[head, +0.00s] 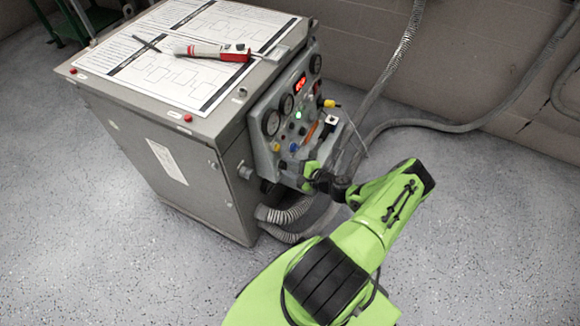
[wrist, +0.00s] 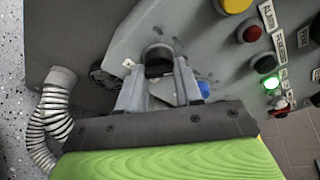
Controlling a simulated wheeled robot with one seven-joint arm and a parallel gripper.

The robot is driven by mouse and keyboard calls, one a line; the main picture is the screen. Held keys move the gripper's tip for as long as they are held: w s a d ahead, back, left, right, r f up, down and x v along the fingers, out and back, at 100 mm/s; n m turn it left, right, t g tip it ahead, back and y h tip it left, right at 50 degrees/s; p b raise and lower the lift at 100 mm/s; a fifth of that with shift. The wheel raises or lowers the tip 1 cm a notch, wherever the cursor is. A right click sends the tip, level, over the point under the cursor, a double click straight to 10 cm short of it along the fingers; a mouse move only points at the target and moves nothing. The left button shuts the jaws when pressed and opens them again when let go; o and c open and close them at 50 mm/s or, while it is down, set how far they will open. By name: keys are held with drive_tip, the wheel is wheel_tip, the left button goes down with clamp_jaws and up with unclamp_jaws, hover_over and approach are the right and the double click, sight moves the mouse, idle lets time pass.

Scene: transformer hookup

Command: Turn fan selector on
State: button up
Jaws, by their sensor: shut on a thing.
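A black selector knob (wrist: 158,62) sits on the grey control panel (wrist: 215,50) in the wrist view, between the fingertips of my gripper (wrist: 158,82). The gripper is shut on it. I cannot read which way the knob points, and its label is not legible. In the head view my gripper (head: 316,180) is at the lower front of the panel (head: 262,150), and the knob is hidden behind it.
The grey cabinet (head: 185,165) carries papers and a red-and-white tool (head: 213,52) on top. Gauges, a lit green lamp (wrist: 271,83), a red button (wrist: 249,33) and a blue button (wrist: 204,89) are near the gripper. A ribbed hose (wrist: 55,115) hangs at the left.

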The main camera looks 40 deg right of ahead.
drive_tip(key=shift+m, duration=0.9)
drive_tip(key=o, duration=1)
drive_tip(key=shift+o, duration=0.2)
drive_tip(key=p+v, duration=0.3)
drive_tip(key=v, duration=1.2)
drive_tip(key=shift+s+d+r+p, duration=0.25)
drive_tip(key=shift+r+p, duration=0.05)
drive_tip(key=shift+r, duration=0.05)
